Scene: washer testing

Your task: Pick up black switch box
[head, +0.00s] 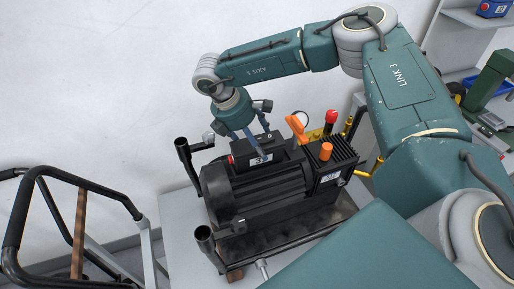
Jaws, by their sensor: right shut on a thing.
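The black switch box (258,153), with a white label marked with a number, sits on top of the black ribbed motor (262,190) of a machine. My right gripper (255,141) reaches down over the box from above, its blue-grey fingers around it. It is shut on the box. The box still appears to be at the motor's top; I cannot tell whether there is a gap beneath it. The fingers hide part of the box's sides. My left gripper is not in view.
The machine stands on a light table (180,226). Orange parts (326,151) and a red-capped post (331,117) stand right of the box. Black upright handles (187,160) rise at the left. A black-framed cart (40,200) is at far left, shelves at far right.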

